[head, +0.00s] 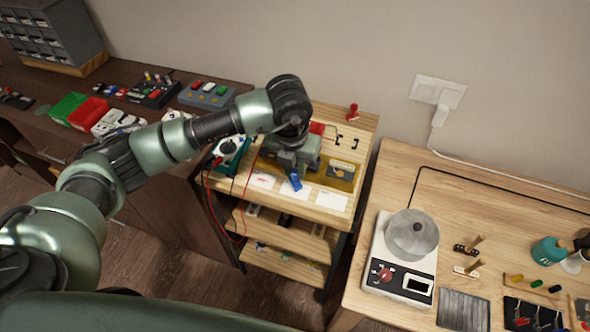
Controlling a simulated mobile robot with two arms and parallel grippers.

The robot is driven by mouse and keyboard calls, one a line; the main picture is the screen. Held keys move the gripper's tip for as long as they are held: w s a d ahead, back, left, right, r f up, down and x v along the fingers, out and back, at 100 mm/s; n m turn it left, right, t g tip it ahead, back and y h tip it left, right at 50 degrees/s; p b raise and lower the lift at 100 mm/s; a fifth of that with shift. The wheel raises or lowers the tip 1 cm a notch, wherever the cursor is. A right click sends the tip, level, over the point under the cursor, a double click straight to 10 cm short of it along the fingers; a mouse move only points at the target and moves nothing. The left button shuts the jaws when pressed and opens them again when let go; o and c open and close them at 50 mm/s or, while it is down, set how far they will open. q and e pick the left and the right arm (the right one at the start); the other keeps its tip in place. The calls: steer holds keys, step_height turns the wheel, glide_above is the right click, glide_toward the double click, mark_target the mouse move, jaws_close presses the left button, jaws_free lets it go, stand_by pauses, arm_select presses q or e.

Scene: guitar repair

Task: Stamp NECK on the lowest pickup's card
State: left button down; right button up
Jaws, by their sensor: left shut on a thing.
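My left gripper (291,166) reaches over the small wooden stand from the left and points down. It is shut on a small blue thing (295,181), which looks like a stamp, held over or just at the row of cards; I cannot tell whether it touches. Three white cards lie along the stand's front: a left card (262,181), a middle card (294,191) and a right card (331,201). A yellow tray (343,184) behind them holds a pickup (342,168); my gripper hides part of it. A red stamp (353,111) stands at the back. My right gripper is out of view.
A teal meter (229,152) with red and black leads sits at the stand's left. A red block (317,128) is partly hidden behind my arm. Bins and pedals crowd the left bench.

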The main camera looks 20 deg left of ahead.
arm_select(q)
steer(key=shift+r+p, duration=0.9)
steer(key=shift+r, duration=1.2)
